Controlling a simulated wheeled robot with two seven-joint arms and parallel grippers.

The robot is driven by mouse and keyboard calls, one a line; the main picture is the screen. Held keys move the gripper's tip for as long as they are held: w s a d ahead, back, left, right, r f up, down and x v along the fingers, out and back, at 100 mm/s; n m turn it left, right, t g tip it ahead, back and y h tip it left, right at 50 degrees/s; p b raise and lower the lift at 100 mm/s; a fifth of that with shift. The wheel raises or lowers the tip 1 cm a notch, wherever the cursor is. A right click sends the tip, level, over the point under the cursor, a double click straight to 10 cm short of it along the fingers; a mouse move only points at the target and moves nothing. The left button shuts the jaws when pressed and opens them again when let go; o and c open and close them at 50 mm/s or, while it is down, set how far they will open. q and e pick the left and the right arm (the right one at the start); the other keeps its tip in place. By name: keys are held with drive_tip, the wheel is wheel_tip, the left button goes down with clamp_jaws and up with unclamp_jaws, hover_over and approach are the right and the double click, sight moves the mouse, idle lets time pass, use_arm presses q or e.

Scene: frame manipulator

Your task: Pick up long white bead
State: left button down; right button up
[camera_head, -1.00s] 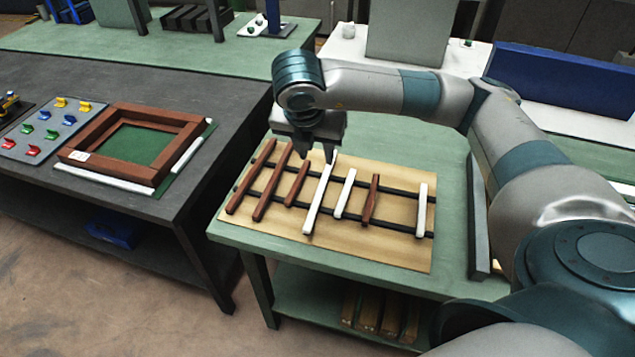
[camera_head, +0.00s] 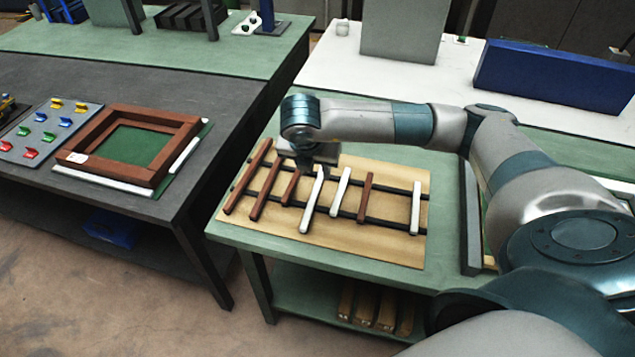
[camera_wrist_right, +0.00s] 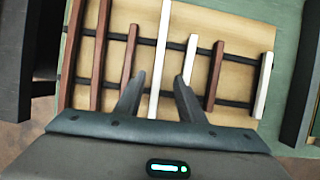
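The long white bead (camera_head: 311,205) lies among brown and shorter white beads across two dark rails on a tan board, on the green table. My right gripper (camera_head: 319,170) is over its far end; its fingertips are hard to make out in the head view. In the right wrist view, the right gripper (camera_wrist_right: 160,76) is open, its fingers apart on either side of the long white bead (camera_wrist_right: 162,45). The bead passes between them in the picture; I see no grip on it. The left gripper is not in view.
A short white bead (camera_head: 341,192) lies just right of the long one, and a brown bead (camera_head: 291,187) lies left. Another white bead (camera_head: 416,207) is near the board's right side. A brown frame (camera_head: 105,169) sits on the dark table at left.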

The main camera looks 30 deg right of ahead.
sight(318, 185)
drive_tip(key=shift+p+x, duration=0.35)
drive_tip(key=shift+x, duration=0.75)
drive_tip(key=shift+w+d+f, duration=0.1)
drive_tip(key=shift+d+f, duration=0.05)
drive_tip(key=shift+f, duration=0.35)
drive_tip(key=shift+w+d+f+p, duration=0.1)
drive_tip(key=shift+w+f+p, duration=0.1)
drive_tip(key=shift+f+p, duration=0.55)
drive_tip(key=p+x, duration=0.2)
drive_tip(key=shift+w+f, duration=0.1)
drive_tip(key=shift+f, duration=0.15)
drive_tip(key=shift+w+d+f, duration=0.15)
drive_tip(key=shift+f, duration=0.35)
